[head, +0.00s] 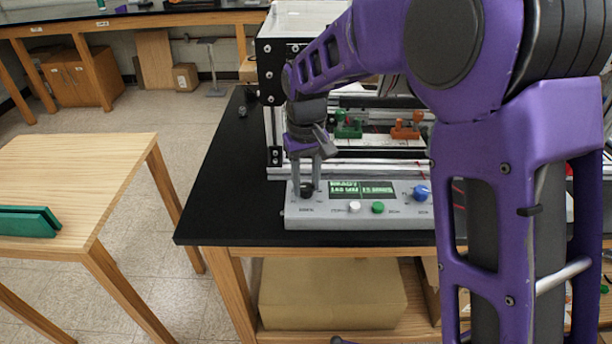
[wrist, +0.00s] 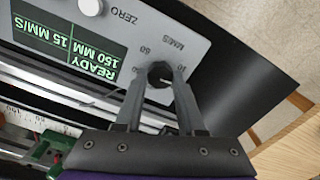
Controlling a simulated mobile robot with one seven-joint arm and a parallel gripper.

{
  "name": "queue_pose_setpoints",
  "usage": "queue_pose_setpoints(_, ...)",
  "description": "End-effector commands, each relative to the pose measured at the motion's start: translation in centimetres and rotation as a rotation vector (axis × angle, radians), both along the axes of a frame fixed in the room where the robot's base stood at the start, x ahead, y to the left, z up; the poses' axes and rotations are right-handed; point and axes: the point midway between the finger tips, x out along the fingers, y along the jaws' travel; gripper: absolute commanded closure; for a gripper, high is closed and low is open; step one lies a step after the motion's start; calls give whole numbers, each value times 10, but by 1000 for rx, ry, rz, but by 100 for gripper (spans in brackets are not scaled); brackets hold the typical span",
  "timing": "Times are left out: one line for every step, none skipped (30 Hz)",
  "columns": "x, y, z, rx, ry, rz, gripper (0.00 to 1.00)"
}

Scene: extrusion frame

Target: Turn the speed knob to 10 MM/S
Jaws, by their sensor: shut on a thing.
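The grey control box (head: 340,213) stands at the front of the black bench. Its dark speed knob (head: 307,190) is at the left end, and it also shows in the wrist view (wrist: 160,73) beside the MM/S label. My gripper (head: 307,187) points down and is shut on the knob, one finger on each side. The green display (wrist: 78,45) shows READY, 15 MM/S and 150 MM, upside down in the wrist view. Scale marks around the knob are partly visible; the fingers hide the rest and the knob's pointer is not clear.
A white button (head: 355,207), a green button (head: 378,207) and a blue knob (head: 421,193) sit on the same panel. The extrusion frame (head: 275,120) rises right behind the box. The black bench top (head: 225,200) is clear on the left.

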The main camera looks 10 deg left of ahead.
Motion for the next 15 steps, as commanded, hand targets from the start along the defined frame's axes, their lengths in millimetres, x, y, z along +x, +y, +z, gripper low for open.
queue_pose_setpoints(1,0,2,1,-1,40,100)
queue_pose_setpoints(0,0,2,1,-1,67,100)
queue_pose_setpoints(0,0,2,0,0,101,100)
queue_pose_setpoints(0,0,2,0,0,125,100)
queue_pose_setpoints(0,0,2,1,1,149,100)
queue_pose_setpoints(0,0,2,1,1,181,100)
queue_pose_setpoints(0,0,2,1,1,203,100)
queue_pose_setpoints(0,0,2,1,-1,223,100)
queue_pose_setpoints(1,0,2,1,-1,250,100)
queue_pose_setpoints(1,0,2,1,-1,269,100)
queue_pose_setpoints(1,0,2,1,-2,286,100)
queue_pose_setpoints(0,0,2,1,-2,309,100)
queue_pose_setpoints(0,0,2,1,-2,323,100)
queue_pose_setpoints(0,0,2,1,-2,337,100)
queue_pose_setpoints(1,0,1,1,-2,354,100)
